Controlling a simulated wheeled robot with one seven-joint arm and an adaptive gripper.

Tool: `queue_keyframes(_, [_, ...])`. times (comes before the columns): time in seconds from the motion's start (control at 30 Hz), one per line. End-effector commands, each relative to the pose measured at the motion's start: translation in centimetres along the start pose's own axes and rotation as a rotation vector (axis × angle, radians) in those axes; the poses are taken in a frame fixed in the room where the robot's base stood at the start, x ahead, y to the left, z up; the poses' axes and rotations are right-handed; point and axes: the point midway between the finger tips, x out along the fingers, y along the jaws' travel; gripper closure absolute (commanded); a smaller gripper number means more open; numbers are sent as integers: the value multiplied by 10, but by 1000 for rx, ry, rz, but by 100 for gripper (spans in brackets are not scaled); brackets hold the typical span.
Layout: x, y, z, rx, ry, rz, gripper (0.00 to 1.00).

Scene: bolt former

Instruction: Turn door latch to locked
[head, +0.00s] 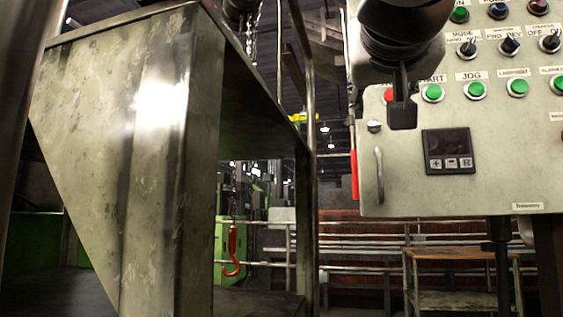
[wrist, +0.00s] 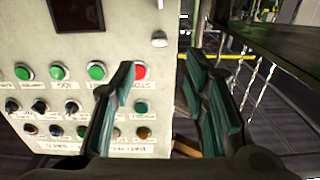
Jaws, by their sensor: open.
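The door latch appears to be the small silver knob (head: 374,126) at the left edge of the grey control panel (head: 400,200). It also shows in the wrist view (wrist: 159,39), where the picture is upside down. A vertical metal handle (head: 378,172) sits just below the knob in the head view. My gripper (head: 402,122) hangs in front of the panel, to the right of the knob and slightly above it. In the wrist view my gripper (wrist: 160,70) is open and empty, with its green-padded fingers apart. The knob lies beyond the gap and appears untouched.
Green push buttons (head: 432,93), a red button (wrist: 140,72) and selector switches are close to the fingers. A dark display (head: 447,151) is right of the handle. A large metal cabinet (head: 150,150) stands at left. Open space lies between it and the panel.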

Motion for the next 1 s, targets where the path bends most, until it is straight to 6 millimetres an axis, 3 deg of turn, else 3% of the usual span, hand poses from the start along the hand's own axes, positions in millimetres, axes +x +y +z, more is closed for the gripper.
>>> queue_keyframes(0.3, [63,-1,2,-1,-3,0,59])
queue_keyframes(0.5, [89,0,1,-1,-2,0,59])
queue_keyframes(0.93, [99,0,0,-1,0,0,59])
queue_keyframes(0.97, [99,0,0,-1,0,0,62])
queue_keyframes(1.0, [99,0,0,-1,0,0,71])
